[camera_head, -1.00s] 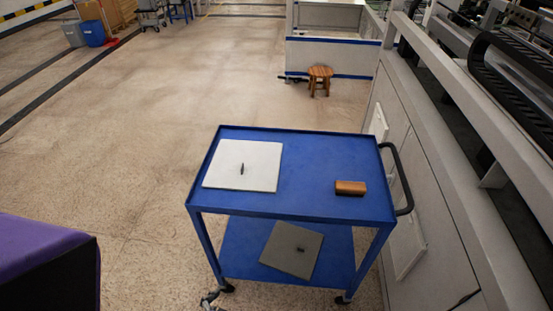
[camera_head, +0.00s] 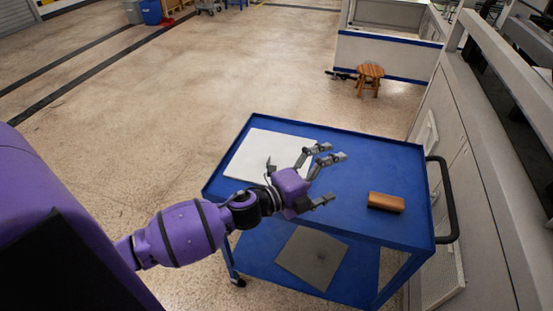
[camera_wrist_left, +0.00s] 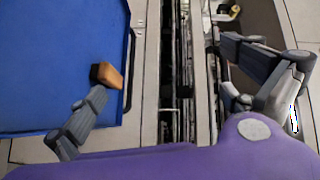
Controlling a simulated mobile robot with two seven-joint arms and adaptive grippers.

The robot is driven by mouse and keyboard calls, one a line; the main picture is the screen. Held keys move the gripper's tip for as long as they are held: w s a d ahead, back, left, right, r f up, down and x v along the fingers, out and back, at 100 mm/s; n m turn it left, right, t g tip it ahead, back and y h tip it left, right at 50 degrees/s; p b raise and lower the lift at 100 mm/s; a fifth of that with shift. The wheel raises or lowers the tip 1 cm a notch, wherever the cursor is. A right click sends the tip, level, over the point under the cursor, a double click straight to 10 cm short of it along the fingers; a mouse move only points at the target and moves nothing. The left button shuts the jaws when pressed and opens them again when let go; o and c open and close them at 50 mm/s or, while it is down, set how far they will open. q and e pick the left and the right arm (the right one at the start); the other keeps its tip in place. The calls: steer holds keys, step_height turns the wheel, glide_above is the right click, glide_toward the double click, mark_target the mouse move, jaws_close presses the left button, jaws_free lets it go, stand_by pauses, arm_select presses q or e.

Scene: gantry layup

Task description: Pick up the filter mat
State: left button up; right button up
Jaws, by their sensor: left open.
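A grey square mat (camera_head: 310,262) lies on the cart's lower shelf. I cannot tell from looks which one is the filter mat. My left gripper (camera_head: 328,178) is open and empty above the cart top, between the white mat and a brown block, its fingers pointing right. It hides part of the white mat's right side. The left wrist view shows its spread fingers (camera_wrist_left: 180,85) with nothing between them. My right gripper is not in view.
The brown block (camera_head: 386,202) lies on the cart top's right side; it also shows in the left wrist view (camera_wrist_left: 107,75). A black cart handle (camera_head: 446,200) is at the right, beside grey machinery (camera_head: 480,180). A wooden stool (camera_head: 370,74) stands behind. Floor at the left is clear.

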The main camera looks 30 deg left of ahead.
arm_select(q)
step_height(320, 180, up, 3)
steer(key=w+d+m+g+h, duration=0.2)
steer(key=d+m+g+h, duration=0.1)
steer(key=m, duration=0.5)
steer(key=m+g+y+b, duration=0.3)
steer(key=m+g+y, duration=0.8)
steer(key=m, duration=1)
glide_toward(265, 169)
steer(key=shift+s+d+f+t+y, duration=0.15)
steer(key=shift+s+d+t+y, duration=0.35)
steer(key=shift+s+d+t, duration=0.1)
steer(key=shift+s+d+f+t+y, duration=0.15)
steer(key=shift+s+d+t+y, duration=0.35)
steer(key=shift+s+d+t, duration=0.1)
steer(key=shift+f, duration=0.3)
steer(key=x, duration=0.7)
steer(key=shift+s+d+f+p, duration=0.1)
steer(key=shift+f+p, duration=0.05)
steer(key=shift+p, duration=0.25)
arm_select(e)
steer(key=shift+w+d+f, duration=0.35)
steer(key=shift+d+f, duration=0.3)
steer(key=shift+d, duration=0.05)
